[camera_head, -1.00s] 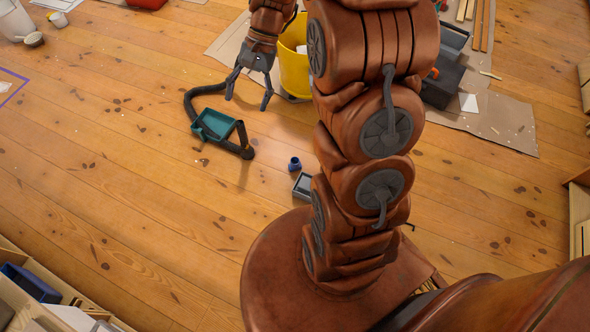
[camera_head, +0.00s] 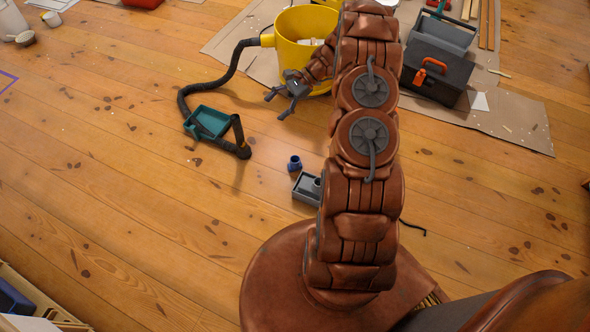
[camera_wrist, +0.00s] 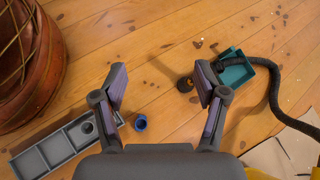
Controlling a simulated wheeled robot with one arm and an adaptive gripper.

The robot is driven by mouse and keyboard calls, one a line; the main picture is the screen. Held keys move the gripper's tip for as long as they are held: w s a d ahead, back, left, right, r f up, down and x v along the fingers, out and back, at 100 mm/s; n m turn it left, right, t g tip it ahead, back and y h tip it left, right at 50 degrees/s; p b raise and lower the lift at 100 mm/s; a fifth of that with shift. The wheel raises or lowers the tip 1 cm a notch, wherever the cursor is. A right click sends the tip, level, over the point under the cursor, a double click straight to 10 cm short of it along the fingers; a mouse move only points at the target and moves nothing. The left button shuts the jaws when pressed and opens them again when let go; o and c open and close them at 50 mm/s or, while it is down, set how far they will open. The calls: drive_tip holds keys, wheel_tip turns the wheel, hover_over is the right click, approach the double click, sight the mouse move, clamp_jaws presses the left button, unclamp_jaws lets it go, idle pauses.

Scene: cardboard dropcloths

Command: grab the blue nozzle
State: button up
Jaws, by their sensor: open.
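The blue nozzle (camera_head: 294,162) is a small, short, dark-blue cup-like piece standing on the wooden floor, just beyond a grey tray. In the wrist view the blue nozzle (camera_wrist: 140,122) shows between my fingers, nearer the left one. My gripper (camera_head: 282,101) is open and empty, above the floor beside the yellow bucket, apart from the nozzle. In the wrist view my gripper (camera_wrist: 162,88) has its two fingers spread wide.
The grey tray (camera_wrist: 36,163) holds a dark round piece. A teal tray (camera_head: 212,121) and black hose (camera_head: 188,89) lie left, the hose joining the yellow bucket (camera_head: 290,50). A black toolbox (camera_head: 437,72) stands on cardboard at right.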

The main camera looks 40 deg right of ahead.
drive_tip(key=d+f+m+t+b, duration=0.1)
drive_tip(key=d+f+m+b, duration=0.2)
drive_tip(key=f, duration=0.6)
drive_tip(key=d+f+m+t+b, duration=0.15)
drive_tip(key=d+f, duration=0.25)
drive_tip(key=f, duration=0.4)
drive_tip(key=m+t+b, duration=0.4)
drive_tip(key=b, duration=0.3)
approach(295, 160)
drive_tip(key=a+r, duration=0.2)
drive_tip(key=shift+w+a+f, duration=0.25)
drive_tip(key=shift+a, duration=0.05)
drive_tip(key=shift+x, duration=1.15)
drive_tip(key=shift+w+a+f+b, duration=0.35)
drive_tip(key=shift+a+f+b, duration=0.1)
drive_tip(key=shift+a+b, duration=0.1)
drive_tip(key=b+x, duration=0.1)
drive_tip(key=x, duration=0.2)
drive_tip(key=shift+w+a+f, duration=0.1)
drive_tip(key=shift+w+a, duration=0.1)
drive_tip(key=shift+a, duration=0.05)
